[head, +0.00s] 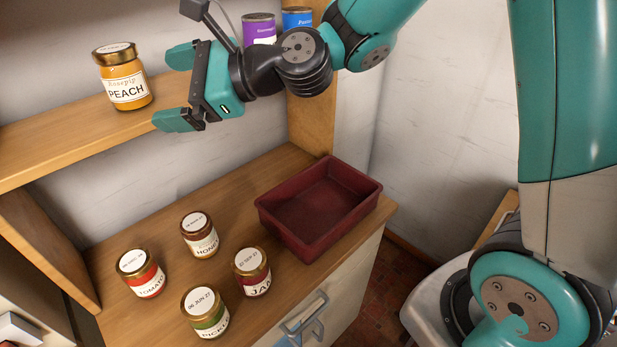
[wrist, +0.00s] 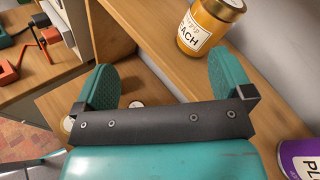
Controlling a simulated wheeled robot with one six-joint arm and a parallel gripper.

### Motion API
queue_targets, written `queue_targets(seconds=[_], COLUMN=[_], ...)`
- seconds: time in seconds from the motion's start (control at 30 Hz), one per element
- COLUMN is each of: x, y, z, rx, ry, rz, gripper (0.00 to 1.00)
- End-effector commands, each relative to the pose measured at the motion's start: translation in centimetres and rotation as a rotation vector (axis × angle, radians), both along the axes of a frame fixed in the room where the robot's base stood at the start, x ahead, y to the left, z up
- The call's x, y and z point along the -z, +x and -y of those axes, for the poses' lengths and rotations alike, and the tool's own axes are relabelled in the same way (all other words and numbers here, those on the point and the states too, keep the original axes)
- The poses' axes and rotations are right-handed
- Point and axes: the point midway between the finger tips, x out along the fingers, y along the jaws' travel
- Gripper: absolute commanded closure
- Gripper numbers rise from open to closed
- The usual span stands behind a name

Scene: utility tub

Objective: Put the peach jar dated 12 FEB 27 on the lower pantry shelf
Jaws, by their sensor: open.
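The peach jar (head: 125,80), orange with a gold lid and a label reading PEACH, stands upright on a wooden shelf (head: 60,143) at the left. Its lid carries a white date sticker too small to read. It also shows at the top of the wrist view (wrist: 205,30), beyond the right finger. My gripper (head: 177,88) is open and empty, just right of the jar in the head view, with its fingers pointing towards the jar. The jar stands apart from the fingers. I cannot tell whether this is the lower pantry shelf.
Purple (head: 259,28) and blue (head: 297,17) cans stand behind my gripper. Below, the counter holds tomato (head: 148,283), honey (head: 204,242), pickle (head: 212,320) and jam (head: 257,284) jars, and an empty dark red tub (head: 285,232). The shelf left of the peach jar is clear.

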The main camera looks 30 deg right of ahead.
Motion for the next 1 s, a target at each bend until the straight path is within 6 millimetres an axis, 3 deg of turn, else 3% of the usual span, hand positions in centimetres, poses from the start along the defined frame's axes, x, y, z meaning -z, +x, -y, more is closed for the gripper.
queue_targets(seconds=[0.13, 0.3, 0.5, 0.7, 1.0], x=[1.4, 3.8, 5.3, 5.7, 5.8], y=[-7.0, -14.4, -20.4, -22.6, -22.6], z=[0.0, 3.3, 8.0, 9.9, 9.9], rx=[-0.343, -0.84, -1.341, -1.537, -1.544], ry=[-0.5, -0.942, -1.142, -1.158, -1.157], rz=[0.39, 0.789, 1.07, 1.157, 1.16], gripper=[0.02, 0.02, 0.02, 0.02, 0.02])
